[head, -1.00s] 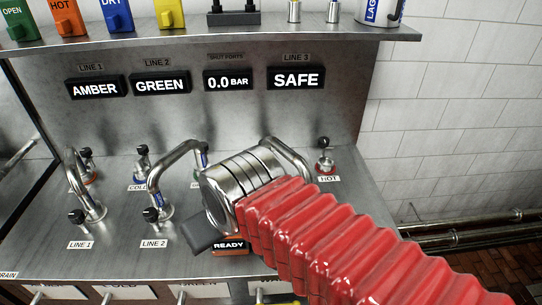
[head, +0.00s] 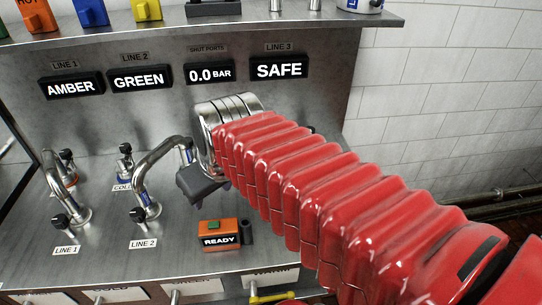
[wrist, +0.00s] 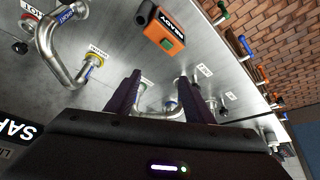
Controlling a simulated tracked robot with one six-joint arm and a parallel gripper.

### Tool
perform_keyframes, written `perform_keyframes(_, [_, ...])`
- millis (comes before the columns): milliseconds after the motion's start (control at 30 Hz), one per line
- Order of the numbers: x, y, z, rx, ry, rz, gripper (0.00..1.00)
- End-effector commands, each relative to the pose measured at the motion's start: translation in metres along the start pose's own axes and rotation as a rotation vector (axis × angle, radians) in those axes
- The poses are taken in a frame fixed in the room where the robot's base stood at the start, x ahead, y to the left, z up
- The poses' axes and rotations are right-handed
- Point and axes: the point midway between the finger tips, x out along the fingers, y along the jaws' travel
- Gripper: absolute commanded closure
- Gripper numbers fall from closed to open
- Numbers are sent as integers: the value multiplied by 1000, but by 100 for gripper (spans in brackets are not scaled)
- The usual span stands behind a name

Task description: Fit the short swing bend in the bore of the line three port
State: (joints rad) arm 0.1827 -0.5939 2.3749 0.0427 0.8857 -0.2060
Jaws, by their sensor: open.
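In the wrist view, one bent steel pipe (wrist: 62,55) with a blue tag stands at the upper left, near the HOT label. A second bend (wrist: 165,108) shows beyond and between my fingers. In the head view, the line two bend (head: 145,180) and the line one bend (head: 60,180) stand on the steel deck. My arm hides the line three port there.
An orange READY box (head: 219,235) sits on the deck front; it also shows in the wrist view (wrist: 160,28). The line three display (head: 279,67) reads SAFE. A shelf (head: 290,22) overhangs the back panel. Valves and labels crowd the left deck.

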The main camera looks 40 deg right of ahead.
Motion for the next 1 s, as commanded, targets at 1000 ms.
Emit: perform_keyframes(1000, [48,254,-69,-45,-83,138,52])
